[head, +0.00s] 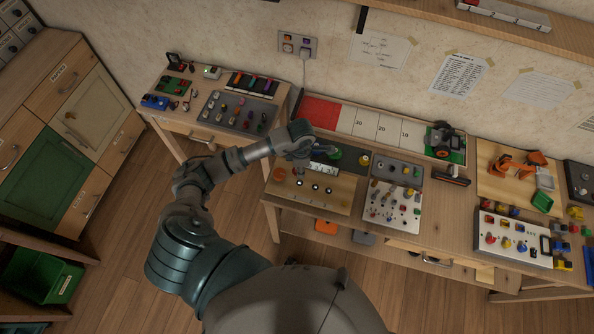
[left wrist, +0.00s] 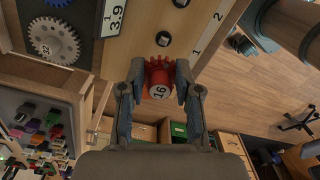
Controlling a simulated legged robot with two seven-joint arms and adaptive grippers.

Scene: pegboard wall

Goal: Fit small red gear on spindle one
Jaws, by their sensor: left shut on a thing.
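My left gripper (left wrist: 158,84) is shut on the small red gear (left wrist: 160,75) in the left wrist view. The gear has a pale hub marked 16, facing the camera. Just beyond it in that picture is a dark spindle (left wrist: 163,38) on the wooden gear board (left wrist: 146,22), near a label 1. The gear and this spindle look apart; their height difference is hard to tell. Another spindle (left wrist: 181,3) is at the top edge near a label 2. In the head view the left gripper (head: 303,158) is over the board's back left part. The right gripper is not seen.
In the head view, a panel of pegs (head: 393,205) adjoins the board on the right. A side table with a knob tray (head: 240,112) stands left, across a gap.

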